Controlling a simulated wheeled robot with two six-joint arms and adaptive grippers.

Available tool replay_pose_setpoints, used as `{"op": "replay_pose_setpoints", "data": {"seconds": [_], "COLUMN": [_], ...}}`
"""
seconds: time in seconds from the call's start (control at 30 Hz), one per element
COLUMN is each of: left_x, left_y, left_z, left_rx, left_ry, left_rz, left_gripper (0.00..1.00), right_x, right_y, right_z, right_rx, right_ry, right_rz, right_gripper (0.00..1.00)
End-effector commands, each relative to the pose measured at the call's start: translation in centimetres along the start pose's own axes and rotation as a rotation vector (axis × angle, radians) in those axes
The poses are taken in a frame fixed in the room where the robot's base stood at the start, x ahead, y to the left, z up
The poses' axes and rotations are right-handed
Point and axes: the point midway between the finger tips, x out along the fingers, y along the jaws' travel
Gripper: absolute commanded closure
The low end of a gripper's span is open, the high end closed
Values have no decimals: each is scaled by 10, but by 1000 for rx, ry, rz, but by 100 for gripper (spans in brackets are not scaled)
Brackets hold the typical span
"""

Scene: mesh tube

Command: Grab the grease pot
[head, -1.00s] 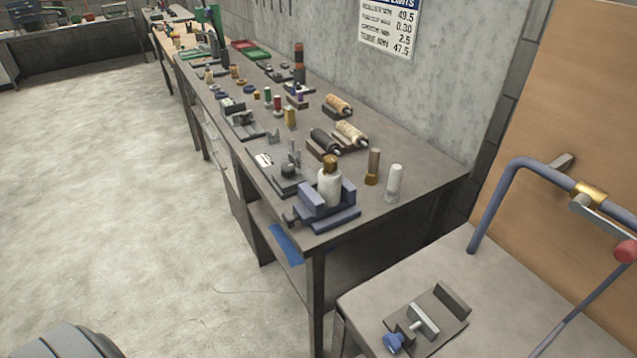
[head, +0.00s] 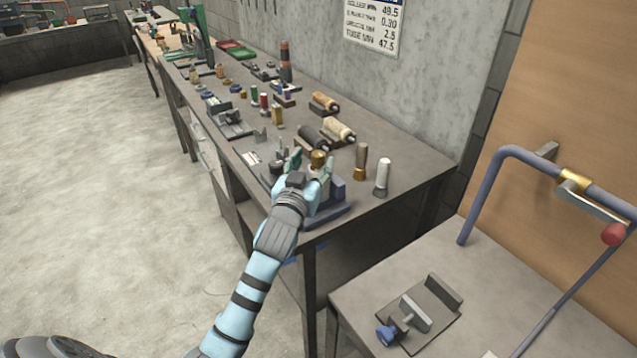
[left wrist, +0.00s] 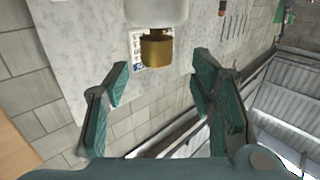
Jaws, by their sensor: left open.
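A white pot with a brass cap, which looks like the grease pot (head: 318,157), sits upright in a blue vise-like holder (head: 338,192) near the front end of the bench. In the left wrist view the pot (left wrist: 155,12) shows at the top, with its brass cap (left wrist: 156,50) pointing down in the picture. My left gripper (head: 312,167) is open at the pot in the head view, partly covering it and the holder. In the left wrist view its fingers (left wrist: 160,62) are spread to either side of the cap, with visible gaps. My right gripper is not in view.
A brown-and-brass cylinder (head: 361,162) and a white cylinder (head: 382,177) stand just right of the holder. Rollers (head: 338,130) and small tools crowd the bench behind. A lower table (head: 372,290) with a blue-knobbed fixture (head: 417,312) is at the right.

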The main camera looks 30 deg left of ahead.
Motion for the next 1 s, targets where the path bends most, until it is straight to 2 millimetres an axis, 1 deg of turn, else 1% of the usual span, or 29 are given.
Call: {"op": "replay_pose_setpoints", "data": {"seconds": [0.1, 0.2, 0.3, 0.43, 0.47, 0.7, 0.77, 1.0], "left_x": [23, 40, 45, 45, 45, 44, 44, 44], "left_y": [4, 4, 4, 4, 4, 4, 4, 4], "left_z": [3, 3, 3, 3, 3, 3, 3, 2], "left_rx": [-1, 0, 0, 0, 0, 0, 0, 0], "left_ry": [0, 0, 0, 0, 0, -1, -1, 1], "left_rz": [0, 0, 1, 1, 1, 1, 1, 1], "left_gripper": [49, 49, 49, 49, 53, 91, 100, 100], "right_x": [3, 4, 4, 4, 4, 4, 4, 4], "right_y": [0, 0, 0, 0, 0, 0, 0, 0], "right_z": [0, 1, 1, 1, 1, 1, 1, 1], "right_rx": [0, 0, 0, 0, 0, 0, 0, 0], "right_ry": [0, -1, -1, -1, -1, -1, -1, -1], "right_rz": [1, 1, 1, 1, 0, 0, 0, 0], "right_gripper": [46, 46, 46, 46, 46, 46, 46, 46]}}
